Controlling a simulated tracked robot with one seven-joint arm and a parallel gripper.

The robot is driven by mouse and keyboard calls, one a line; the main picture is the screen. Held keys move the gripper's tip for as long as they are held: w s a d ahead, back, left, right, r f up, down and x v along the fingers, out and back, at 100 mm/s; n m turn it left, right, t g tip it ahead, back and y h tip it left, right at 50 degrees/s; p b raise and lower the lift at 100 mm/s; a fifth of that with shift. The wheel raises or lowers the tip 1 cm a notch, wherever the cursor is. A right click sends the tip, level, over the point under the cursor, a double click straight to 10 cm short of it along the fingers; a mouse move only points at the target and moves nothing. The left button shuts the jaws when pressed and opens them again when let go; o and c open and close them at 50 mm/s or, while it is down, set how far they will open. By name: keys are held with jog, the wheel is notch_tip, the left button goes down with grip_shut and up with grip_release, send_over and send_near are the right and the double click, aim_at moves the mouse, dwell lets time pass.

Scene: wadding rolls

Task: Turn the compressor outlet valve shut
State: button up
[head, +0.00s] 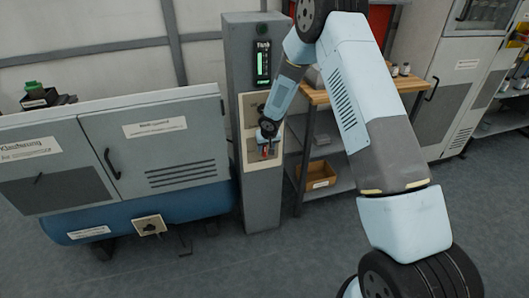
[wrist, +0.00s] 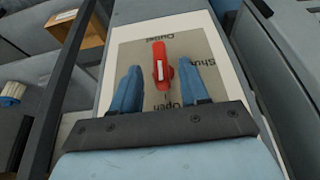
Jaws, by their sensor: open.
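The outlet valve has a red handle with a white stripe (wrist: 160,66). It sits on a tan plate (wrist: 205,45) marked Outlet, Shut and Open. The handle lies lengthwise in the wrist view, its lower end toward the word Open, with Shut off to the right. My gripper (wrist: 159,70) is open, with one blue finger on each side of the handle and a visible gap at both sides. Whether the fingers reach to the handle's depth I cannot tell. In the head view my gripper (head: 266,147) is at the grey column (head: 265,195), and a bit of red shows there.
Another plate with a dark knob (head: 252,108) is just above on the column. A grey cabinet (head: 155,150) over a blue tank (head: 195,203) stands left. A shelf with a wooden top (head: 405,84) and cardboard box (head: 315,176) stands close right.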

aim_at(265, 148)
jog(key=shift+x, duration=2.15)
jog(key=shift+a, duration=0.1)
grip_shut()
